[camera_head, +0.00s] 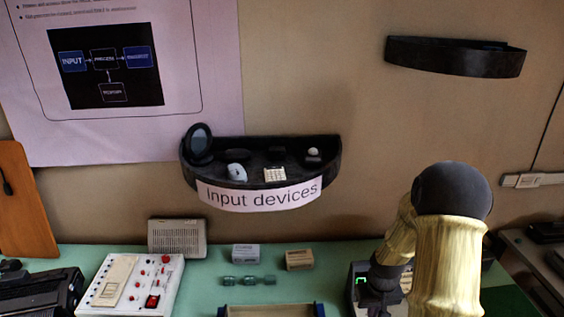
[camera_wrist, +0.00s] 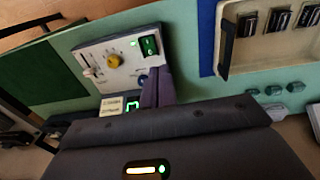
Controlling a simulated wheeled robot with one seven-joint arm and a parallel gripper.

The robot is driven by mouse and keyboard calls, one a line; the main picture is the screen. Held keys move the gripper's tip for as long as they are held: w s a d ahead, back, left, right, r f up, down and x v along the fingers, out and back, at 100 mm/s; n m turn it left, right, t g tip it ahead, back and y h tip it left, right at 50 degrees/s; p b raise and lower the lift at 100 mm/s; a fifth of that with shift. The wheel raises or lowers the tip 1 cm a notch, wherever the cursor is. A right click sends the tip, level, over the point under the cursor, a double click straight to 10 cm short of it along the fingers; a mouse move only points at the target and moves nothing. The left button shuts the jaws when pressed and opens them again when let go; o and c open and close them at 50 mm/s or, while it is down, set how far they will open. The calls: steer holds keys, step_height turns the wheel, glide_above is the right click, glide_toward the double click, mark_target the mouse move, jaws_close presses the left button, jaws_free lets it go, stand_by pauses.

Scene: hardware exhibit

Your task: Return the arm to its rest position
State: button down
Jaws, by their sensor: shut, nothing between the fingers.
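My arm (camera_head: 448,250), pale yellow with a dark round joint, rises at the lower right of the head view. Its gripper end is not clearly seen there. In the wrist view, my gripper (camera_wrist: 158,86) shows as narrow dark fingers beyond the dark wrist body. The fingers are together and hold nothing. They appear in front of a pale control box (camera_wrist: 112,62) with a yellow knob and a green-lit switch. Whether they touch the box I cannot tell.
A shelf labelled "Input devices" (camera_head: 262,196) holds small devices; an empty-looking dark shelf (camera_head: 455,57) hangs upper right. On the green table are a white box with red controls (camera_head: 130,285), a grey speaker-like box (camera_head: 177,238), small blocks and teal pieces (camera_head: 249,281). A tray (camera_wrist: 226,45) lies nearby.

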steer(key=s+a+r+t, duration=0.1)
steer(key=s+a+r, duration=0.4)
steer(key=s+r, duration=0.1)
steer(key=s+a+r+t, duration=0.1)
steer(key=s+a+r, duration=0.4)
steer(key=r, duration=0.4)
steer(key=shift+s, duration=0.35)
steer(key=shift+a+r, duration=0.1)
steer(key=shift+w, duration=0.1)
stand_by(0.4)
